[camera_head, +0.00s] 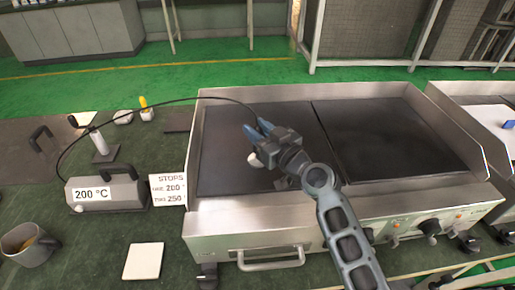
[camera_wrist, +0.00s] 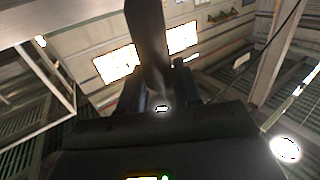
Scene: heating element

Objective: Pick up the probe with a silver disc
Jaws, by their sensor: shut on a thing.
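My gripper (camera_head: 258,131), with blue fingertips, is over the left dark plate of the steel griddle (camera_head: 225,178). It is shut on the probe, whose dark handle (camera_wrist: 150,45) stands up between the fingers in the wrist view. A thin black cable runs from the box marked 200 °C (camera_head: 105,194) in an arc to my gripper. A small pale round end, likely the probe's silver disc (camera_head: 255,160), shows just below my gripper. I cannot tell whether it touches the plate. Most of the probe is hidden by my gripper in the head view.
The griddle has raised steel walls and a right plate (camera_head: 390,135) that is clear. A sign reading STOPS (camera_head: 168,189), a metal post stand (camera_head: 103,148), a mug (camera_head: 28,245) and a pale square tile (camera_head: 143,261) are on the green bench at left.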

